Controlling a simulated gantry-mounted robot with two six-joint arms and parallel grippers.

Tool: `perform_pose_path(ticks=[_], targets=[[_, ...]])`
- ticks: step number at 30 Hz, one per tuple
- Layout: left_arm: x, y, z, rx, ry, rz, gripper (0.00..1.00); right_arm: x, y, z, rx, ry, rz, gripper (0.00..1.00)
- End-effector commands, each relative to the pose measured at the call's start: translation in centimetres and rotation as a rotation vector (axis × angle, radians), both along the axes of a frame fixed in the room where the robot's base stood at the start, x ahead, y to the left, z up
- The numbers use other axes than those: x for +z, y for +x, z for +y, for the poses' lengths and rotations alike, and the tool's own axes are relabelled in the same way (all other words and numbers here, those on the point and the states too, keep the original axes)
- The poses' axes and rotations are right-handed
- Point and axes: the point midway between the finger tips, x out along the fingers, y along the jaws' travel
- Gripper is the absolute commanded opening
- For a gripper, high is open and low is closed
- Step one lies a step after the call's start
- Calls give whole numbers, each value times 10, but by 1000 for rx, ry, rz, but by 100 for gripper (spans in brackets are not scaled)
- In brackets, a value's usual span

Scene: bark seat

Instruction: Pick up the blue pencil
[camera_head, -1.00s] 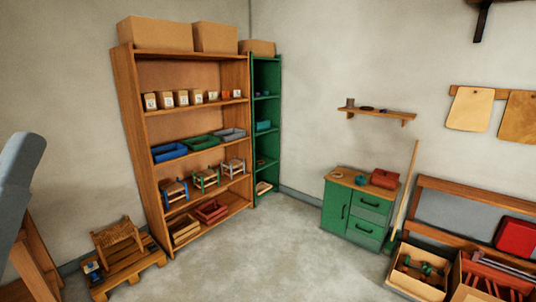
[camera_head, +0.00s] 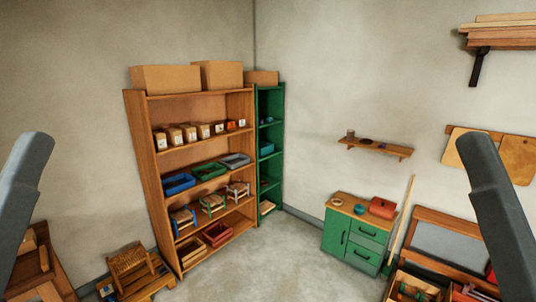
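I see no blue pencil that I can make out in the head view. Parts of my two arms show at the left and right edges, but neither gripper is in the picture. The green cabinet (camera_head: 350,243) has a wooden top with a red-brown box (camera_head: 382,208) and a small teal round item (camera_head: 360,210) on it. A wall shelf (camera_head: 376,147) above it holds a few small items, too small to identify.
A tall wooden shelf unit (camera_head: 138,150) holds boxes, trays and small stools. A narrow green shelf (camera_head: 270,86) stands beside it. A woven stool (camera_head: 129,264) sits at lower left. Crates (camera_head: 412,286) stand at lower right. The middle floor (camera_head: 285,265) is clear.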

Motion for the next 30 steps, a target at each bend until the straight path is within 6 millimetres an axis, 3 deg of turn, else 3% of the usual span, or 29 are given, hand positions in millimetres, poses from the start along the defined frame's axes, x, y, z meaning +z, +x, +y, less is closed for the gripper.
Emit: perform_pose_path(ticks=[1,6,11,20,30], targets=[[49,0,0,0,0,0,50,48,0,0,0,0,0,100],[92,0,0,0,0,0,50,92,0,0,-1,-1,1,100],[97,0,0,0,0,1,50,98,0,0,-1,-1,1,100],[94,0,0,0,0,1,50,94,0,0,-1,-1,0,56],[95,0,0,0,0,1,50,95,-1,0,32,29,-2,56]])
